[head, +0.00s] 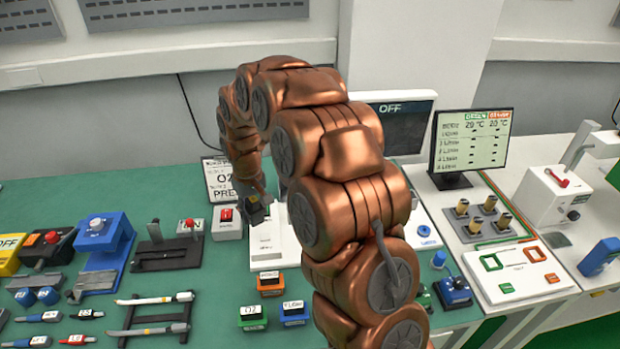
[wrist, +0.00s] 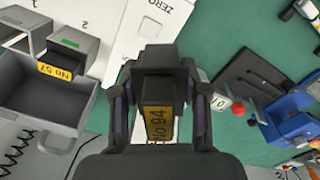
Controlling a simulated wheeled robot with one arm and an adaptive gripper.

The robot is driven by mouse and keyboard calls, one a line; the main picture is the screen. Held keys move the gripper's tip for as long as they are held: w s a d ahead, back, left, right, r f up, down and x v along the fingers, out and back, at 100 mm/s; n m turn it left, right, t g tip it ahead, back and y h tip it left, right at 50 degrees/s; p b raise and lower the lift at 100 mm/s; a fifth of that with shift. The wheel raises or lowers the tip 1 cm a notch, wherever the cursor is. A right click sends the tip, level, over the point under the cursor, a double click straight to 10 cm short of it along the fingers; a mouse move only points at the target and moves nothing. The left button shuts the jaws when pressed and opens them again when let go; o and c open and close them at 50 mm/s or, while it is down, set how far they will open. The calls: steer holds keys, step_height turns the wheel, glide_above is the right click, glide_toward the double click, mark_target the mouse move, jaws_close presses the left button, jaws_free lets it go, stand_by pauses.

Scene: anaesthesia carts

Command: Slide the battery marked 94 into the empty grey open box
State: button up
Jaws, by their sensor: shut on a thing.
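My gripper (wrist: 158,82) is shut on a dark battery with a yellow label reading No 94 (wrist: 158,126), in the middle of the wrist view. A large grey open-topped box (wrist: 50,104) is at the left of that view, apart from the held battery; its visible inside looks empty. Another battery, labelled No 57 (wrist: 55,70), is at a smaller grey holder beside the printed 2. A second small grey holder (wrist: 22,30) is near the printed 1. In the head view my gripper (head: 254,208) is small, over a white panel left of my arm; its battery cannot be made out there.
A white panel (wrist: 136,30) marked ZERO lies beyond my gripper. A white box with a red switch (head: 227,222) and a black stand (head: 166,254) are to its left in the head view. Small orange, green and blue blocks (head: 270,284) lie in front. My arm hides the middle.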

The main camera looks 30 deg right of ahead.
steer(key=d+r+n+b, duration=0.1)
steer(key=d+n+b, duration=0.1)
steer(key=d+n, duration=0.4)
steer(key=d+r+n+b, duration=0.1)
steer(key=d+n+b, duration=0.2)
steer(key=d, duration=1.3)
steer(key=n, duration=0.3)
steer(key=shift+r, duration=0.25)
steer(key=shift+f, duration=0.1)
steer(key=shift+f+b, duration=1.25)
steer(key=shift+f, duration=1.55)
steer(key=shift+s+f+b, duration=0.1)
steer(key=shift+f+b, duration=0.7)
steer(key=shift+f, duration=0.45)
steer(key=o, duration=1.1)
steer(key=shift+c, duration=0.2)
steer(key=shift+r, duration=0.1)
step_height(320, 180, up, 12)
steer(key=shift+s, duration=0.15)
